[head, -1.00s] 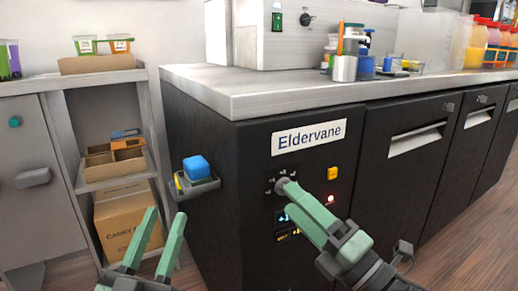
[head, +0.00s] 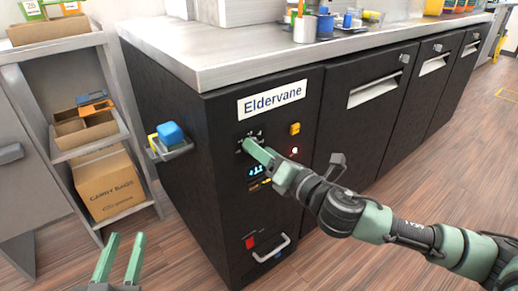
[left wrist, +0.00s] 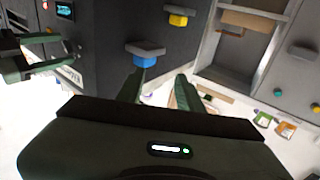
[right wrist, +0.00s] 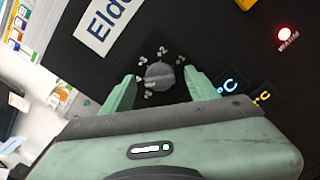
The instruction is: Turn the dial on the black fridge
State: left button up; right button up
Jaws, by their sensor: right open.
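The black fridge (head: 190,130) carries an "Eldervane" label. Its grey round dial (right wrist: 160,75), ringed by small white marks, shows in the right wrist view with a dark line across it. My right gripper (head: 253,148) points at the fridge panel; its open fingers lie on either side of the dial, with narrow gaps visible. Whether they touch it, I cannot tell. In the head view the gripper mostly hides the dial. My left gripper (head: 126,242) is open and empty, low at the left, away from the fridge.
An orange button (head: 295,128), a red light (head: 294,151) and a digital display (head: 257,170) surround the dial. A small side shelf (head: 172,148) holds a blue block (head: 170,133). A shelf with a cardboard box (head: 105,185) stands at left. The floor at right is open.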

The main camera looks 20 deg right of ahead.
jog(key=shift+w+a, duration=0.25)
jog(key=shift+w, duration=0.3)
